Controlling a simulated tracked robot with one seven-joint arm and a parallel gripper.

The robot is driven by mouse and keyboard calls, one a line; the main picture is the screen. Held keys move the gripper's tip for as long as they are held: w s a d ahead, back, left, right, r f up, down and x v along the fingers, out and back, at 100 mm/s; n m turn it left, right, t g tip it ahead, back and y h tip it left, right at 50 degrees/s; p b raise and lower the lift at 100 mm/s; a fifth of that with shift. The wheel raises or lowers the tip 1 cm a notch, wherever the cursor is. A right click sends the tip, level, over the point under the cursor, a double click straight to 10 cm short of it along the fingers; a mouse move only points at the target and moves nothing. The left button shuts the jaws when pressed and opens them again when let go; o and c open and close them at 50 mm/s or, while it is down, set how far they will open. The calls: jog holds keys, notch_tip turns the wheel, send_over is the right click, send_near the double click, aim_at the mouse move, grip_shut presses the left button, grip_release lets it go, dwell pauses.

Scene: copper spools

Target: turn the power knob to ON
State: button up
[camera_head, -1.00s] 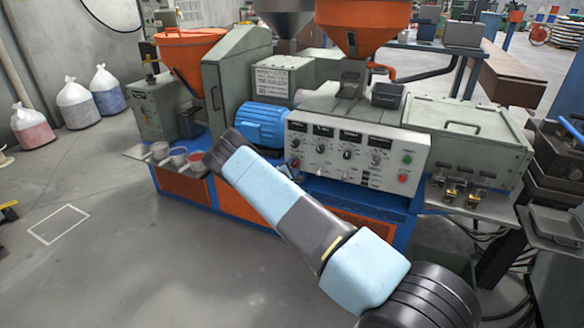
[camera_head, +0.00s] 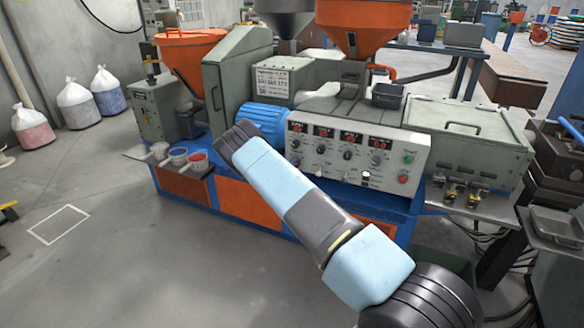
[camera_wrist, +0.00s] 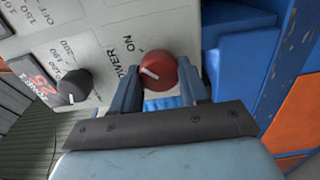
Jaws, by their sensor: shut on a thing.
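The power knob (camera_wrist: 164,68) is red and round, with a white pointer mark on its face. In the wrist view it sits between the two fingers of my gripper (camera_wrist: 159,86), which are shut on its sides. The pointer is turned toward the left of the wrist view, toward the side with the POWER and ON lettering. The control panel (camera_head: 338,157) of the machine shows in the head view with its red displays lit. My forearm hides the knob and my fingers there.
A black knob (camera_wrist: 75,86) with a number scale sits left of the power knob, beside a lit red display (camera_wrist: 43,88). Blue machine frame is close on the right in the wrist view. A blue motor (camera_head: 264,121) stands left of the panel.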

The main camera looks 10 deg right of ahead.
jog(key=shift+f, duration=0.2)
jog(key=o, duration=0.8)
jog(key=shift+o, duration=1.3)
jog(key=shift+r, duration=0.1)
jog(key=v, duration=1.3)
jog(key=shift+s+a, duration=0.2)
jog(key=shift+s, duration=0.15)
